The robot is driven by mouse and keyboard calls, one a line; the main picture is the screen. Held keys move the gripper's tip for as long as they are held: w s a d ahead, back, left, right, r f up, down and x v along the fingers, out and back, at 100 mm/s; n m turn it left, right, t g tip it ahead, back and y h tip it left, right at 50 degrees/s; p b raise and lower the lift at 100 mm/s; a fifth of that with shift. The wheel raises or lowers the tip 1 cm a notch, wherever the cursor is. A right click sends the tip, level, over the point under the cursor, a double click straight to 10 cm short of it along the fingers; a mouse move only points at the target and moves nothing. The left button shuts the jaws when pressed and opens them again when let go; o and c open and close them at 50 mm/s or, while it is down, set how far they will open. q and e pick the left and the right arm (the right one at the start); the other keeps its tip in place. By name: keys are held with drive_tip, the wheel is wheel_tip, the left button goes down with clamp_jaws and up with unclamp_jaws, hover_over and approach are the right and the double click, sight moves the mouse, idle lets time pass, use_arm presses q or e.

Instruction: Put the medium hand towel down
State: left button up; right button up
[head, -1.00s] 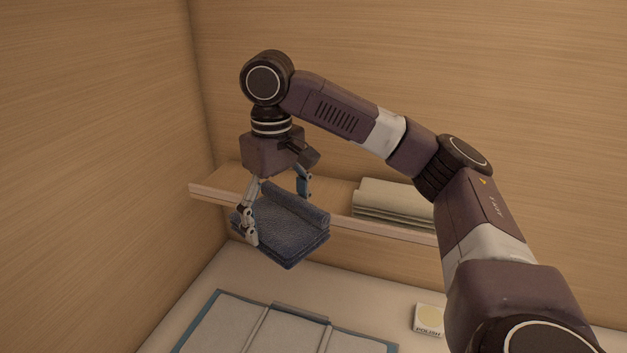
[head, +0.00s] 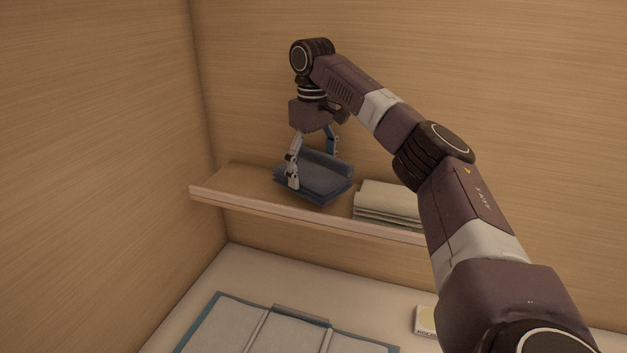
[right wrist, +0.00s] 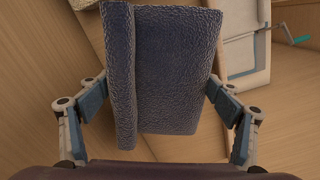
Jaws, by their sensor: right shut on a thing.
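The medium hand towel (head: 318,180) is dark blue and folded. My right gripper (head: 312,168) is shut on it from above, with a finger at each side. The towel is over the left part of the wooden shelf (head: 240,193), left of the pale folded towels; I cannot tell whether it touches the shelf. In the right wrist view the towel (right wrist: 172,75) fills the middle between the finger pads of the gripper (right wrist: 165,100). My left gripper is not in view.
Pale folded towels (head: 388,200) lie on the shelf just right of the blue towel. Below, a blue-edged grey panel (head: 235,325) and a polish box (head: 425,320) lie on the light surface. The shelf's left end is bare. Wooden walls stand behind and at left.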

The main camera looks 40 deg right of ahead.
drive_tip(key=shift+d+f, duration=0.15)
drive_tip(key=shift+d, duration=0.15)
drive_tip(key=shift+w+f, duration=0.1)
drive_tip(key=shift+f, duration=1.5)
drive_tip(key=shift+f, duration=0.15)
drive_tip(key=o, duration=1.3)
drive_tip(key=shift+a, duration=0.1)
